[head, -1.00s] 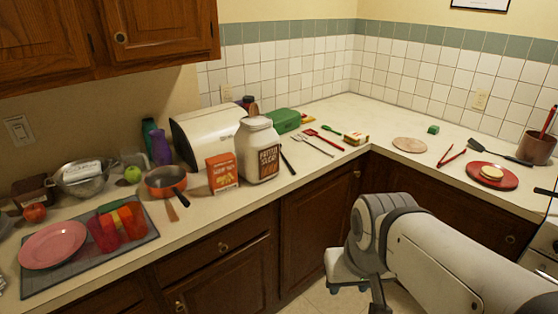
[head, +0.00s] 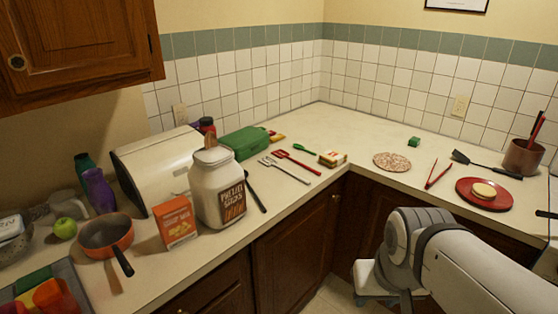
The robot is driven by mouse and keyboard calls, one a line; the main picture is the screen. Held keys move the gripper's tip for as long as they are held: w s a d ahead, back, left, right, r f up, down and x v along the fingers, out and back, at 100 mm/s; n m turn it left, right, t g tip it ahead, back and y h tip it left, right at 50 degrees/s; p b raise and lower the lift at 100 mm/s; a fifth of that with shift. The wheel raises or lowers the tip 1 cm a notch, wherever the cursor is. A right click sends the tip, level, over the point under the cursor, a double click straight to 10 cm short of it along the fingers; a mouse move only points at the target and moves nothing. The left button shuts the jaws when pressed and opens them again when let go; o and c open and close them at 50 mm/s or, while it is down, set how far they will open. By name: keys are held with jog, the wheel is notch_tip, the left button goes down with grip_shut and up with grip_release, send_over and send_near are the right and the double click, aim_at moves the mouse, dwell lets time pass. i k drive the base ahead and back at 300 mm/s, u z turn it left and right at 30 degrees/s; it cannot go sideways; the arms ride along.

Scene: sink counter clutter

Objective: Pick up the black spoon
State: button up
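A thin black utensil (head: 256,193) lies on the counter just right of the white jar (head: 218,187). It may be the black spoon; its near end is a plain dark shape, and I cannot make out a bowl. A second black utensil (head: 485,165) lies at the right beside the red plate (head: 484,194); its wide flat end looks like a turner. My arm shows at the lower right, over the floor and the cabinet fronts, apart from both utensils. My gripper's fingers do not show.
A grey fork-like utensil (head: 284,171), a red spatula (head: 297,161) and a small carton (head: 332,158) lie right of the thin black utensil. An orange box (head: 176,222) and a pan (head: 106,237) stand left of the jar. The counter's back corner is mostly clear.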

aim_at(246, 173)
jog(key=z, duration=0.2)
jog(key=i, duration=1.15)
jog(key=u, duration=0.2)
